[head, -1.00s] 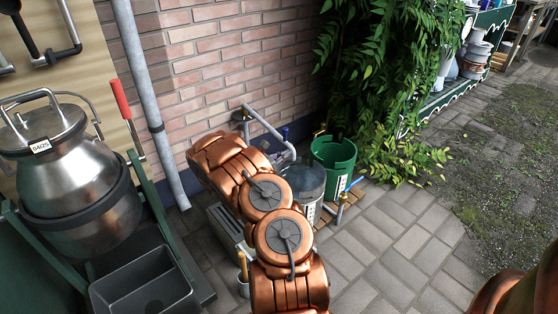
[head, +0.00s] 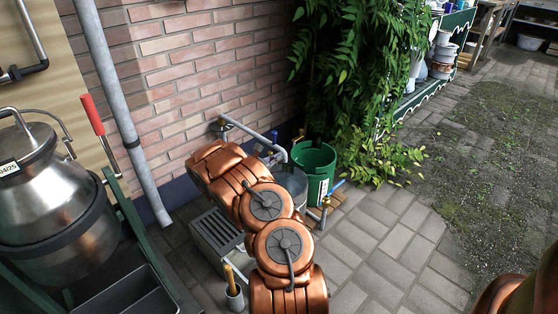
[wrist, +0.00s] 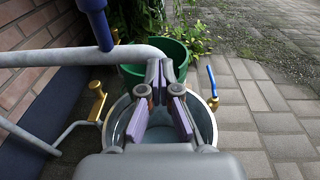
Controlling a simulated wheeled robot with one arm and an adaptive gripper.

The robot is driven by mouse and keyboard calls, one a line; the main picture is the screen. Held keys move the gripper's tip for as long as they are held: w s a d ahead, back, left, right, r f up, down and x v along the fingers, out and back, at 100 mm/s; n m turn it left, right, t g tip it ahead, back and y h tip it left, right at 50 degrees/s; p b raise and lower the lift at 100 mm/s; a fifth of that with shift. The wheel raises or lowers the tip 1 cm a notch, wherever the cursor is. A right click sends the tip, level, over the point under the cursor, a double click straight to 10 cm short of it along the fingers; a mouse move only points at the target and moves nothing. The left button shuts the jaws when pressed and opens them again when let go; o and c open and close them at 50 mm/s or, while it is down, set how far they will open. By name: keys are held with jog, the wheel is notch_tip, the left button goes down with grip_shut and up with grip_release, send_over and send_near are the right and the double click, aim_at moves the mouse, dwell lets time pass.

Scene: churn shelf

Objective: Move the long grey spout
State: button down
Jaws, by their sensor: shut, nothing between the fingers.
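The long grey spout (head: 252,133) runs out from the brick wall and bends down at its end above the tubs. In the wrist view the spout (wrist: 85,57) crosses from the left, and its end lies behind or against my fingertips; I cannot tell whether they touch. My gripper (wrist: 167,66) is shut and empty, with its purple-grey fingers over a round metal tub (wrist: 207,122). In the head view my copper-coloured arm hides the gripper.
A green bucket (head: 318,178) stands beside the metal tub. A brass tap with a blue lever (head: 325,202) is to the right. A grey slatted crate (head: 215,240) and a steel churn (head: 55,205) are left. Paving at right is clear.

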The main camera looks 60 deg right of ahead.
jog(key=a+r+p, duration=0.1)
jog(key=a+p, duration=0.2)
jog(key=a, duration=1.1)
jog(key=shift+r, duration=0.15)
